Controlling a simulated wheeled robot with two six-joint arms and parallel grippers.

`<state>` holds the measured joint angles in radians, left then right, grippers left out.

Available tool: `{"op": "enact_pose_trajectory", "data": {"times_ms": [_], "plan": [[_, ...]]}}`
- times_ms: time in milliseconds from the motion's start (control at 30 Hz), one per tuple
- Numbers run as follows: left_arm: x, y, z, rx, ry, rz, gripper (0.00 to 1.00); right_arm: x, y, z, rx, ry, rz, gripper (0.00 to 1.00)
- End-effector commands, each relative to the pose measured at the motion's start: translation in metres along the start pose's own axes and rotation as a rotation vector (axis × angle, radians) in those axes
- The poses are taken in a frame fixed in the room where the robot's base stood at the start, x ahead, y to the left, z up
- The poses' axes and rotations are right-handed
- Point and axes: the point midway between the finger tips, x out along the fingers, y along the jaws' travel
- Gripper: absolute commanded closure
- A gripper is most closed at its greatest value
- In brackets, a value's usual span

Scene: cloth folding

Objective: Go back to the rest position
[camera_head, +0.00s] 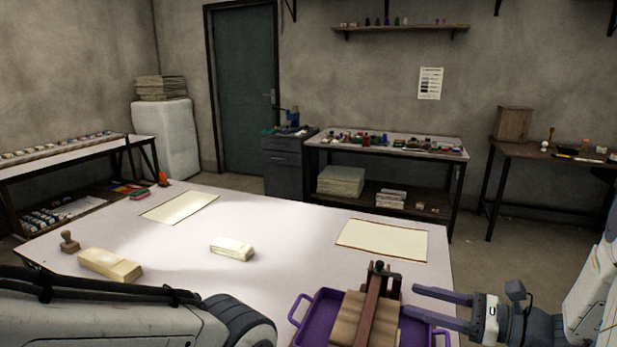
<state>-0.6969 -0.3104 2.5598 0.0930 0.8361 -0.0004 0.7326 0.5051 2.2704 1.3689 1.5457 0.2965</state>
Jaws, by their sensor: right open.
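My right gripper (410,300) reaches in from the right, low in the head view. Its two purple-grey fingers are spread with nothing between them. They point left, next to a dark reddish-brown bar-like tool (372,300) standing over a purple tray (300,331). A tan folded or blocky item (345,322) lies in the tray under the tool. Whether the fingertips overhang the tray's right part or touch it, I cannot tell. My left arm crosses the bottom left; its gripper is out of the picture.
The white table (290,222) holds two cream sheets, left (181,207) and right (381,240), a pale block (232,248), a larger cream block (110,264) and a wooden stamp (69,241). The table's middle is largely free. Side tables stand along the walls.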

Motion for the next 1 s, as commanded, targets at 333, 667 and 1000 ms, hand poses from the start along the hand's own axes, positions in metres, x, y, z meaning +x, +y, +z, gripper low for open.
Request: {"op": "enact_pose_trajectory", "data": {"times_ms": [333, 667, 1000], "plan": [[0.022, -0.002, 0.001, 0.0, -0.001, 0.0, 0.55, 0.061, 0.105, -0.02, -0.231, 0.178, 0.446, 0.42], [0.06, -0.004, 0.003, 0.0, -0.001, 0.0, 0.55, 0.055, 0.255, -0.082, -0.948, 0.388, 1.239, 0.42], [0.083, -0.006, 0.005, 0.0, -0.001, 0.0, 0.55, 0.033, 0.281, -0.114, -1.683, 0.343, 1.674, 0.42]]}}
